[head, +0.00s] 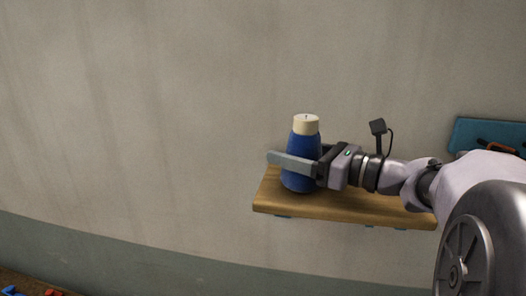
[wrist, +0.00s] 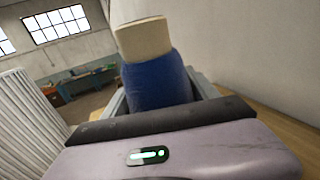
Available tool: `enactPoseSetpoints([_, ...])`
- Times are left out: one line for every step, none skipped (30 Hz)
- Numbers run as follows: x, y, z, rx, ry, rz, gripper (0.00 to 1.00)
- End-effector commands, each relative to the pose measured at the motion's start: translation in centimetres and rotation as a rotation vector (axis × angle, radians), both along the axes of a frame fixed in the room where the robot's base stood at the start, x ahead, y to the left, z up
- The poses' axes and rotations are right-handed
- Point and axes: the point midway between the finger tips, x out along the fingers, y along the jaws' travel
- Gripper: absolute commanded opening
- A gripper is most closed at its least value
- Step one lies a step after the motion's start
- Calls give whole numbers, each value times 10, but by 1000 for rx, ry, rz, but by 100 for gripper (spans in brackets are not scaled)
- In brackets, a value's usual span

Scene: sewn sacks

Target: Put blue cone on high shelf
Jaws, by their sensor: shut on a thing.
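The blue cone (head: 302,158) has a cream top and stands upright at the left end of the wooden high shelf (head: 350,208). My gripper (head: 292,164) reaches in from the right and is shut on the cone's blue body, one finger crossing in front of it. In the head view the cone's base appears at the shelf surface; I cannot tell if it touches. In the wrist view the cone (wrist: 158,80) sits between my fingers, its cream top leaning slightly left in the picture. Its base is hidden there.
A teal panel (head: 487,132) with tools is on the wall at the right. The wall behind the shelf is bare. Red and blue items (head: 14,291) lie at the lower left. A white ribbed surface (wrist: 28,125) stands at the left in the wrist view.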

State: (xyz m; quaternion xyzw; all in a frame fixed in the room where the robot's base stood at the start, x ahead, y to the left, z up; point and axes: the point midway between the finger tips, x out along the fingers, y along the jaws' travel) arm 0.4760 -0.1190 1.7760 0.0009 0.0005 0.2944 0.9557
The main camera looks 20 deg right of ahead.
Motion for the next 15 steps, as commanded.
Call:
enactPoseSetpoints([0, 0, 0, 1, -1, 0, 20])
enactPoseSetpoints([0, 0, 0, 1, -1, 0, 20])
enactPoseSetpoints([0, 0, 0, 1, -1, 0, 20])
enactPoseSetpoints([0, 0, 0, 1, -1, 0, 20])
enactPoseSetpoints([0, 0, 0, 1, -1, 0, 20])
enactPoseSetpoints([0, 0, -1, 1, -1, 0, 20])
enactPoseSetpoints([0, 0, -1, 1, -1, 0, 20])
enactPoseSetpoints([0, 0, -2, 1, -1, 0, 20])
enactPoseSetpoints([0, 0, -3, 1, -1, 0, 20])
enactPoseSetpoints([0, 0, -3, 1, -1, 0, 20])
enactPoseSetpoints([0, 0, -4, 1, -1, 0, 20])
enactPoseSetpoints([0, 0, -5, 1, -1, 0, 20])
enactPoseSetpoints([0, 0, -6, 1, -1, 0, 20])
enactPoseSetpoints([0, 0, -6, 1, -1, 0, 20])
enactPoseSetpoints([0, 0, -7, 1, 0, 0, 20])
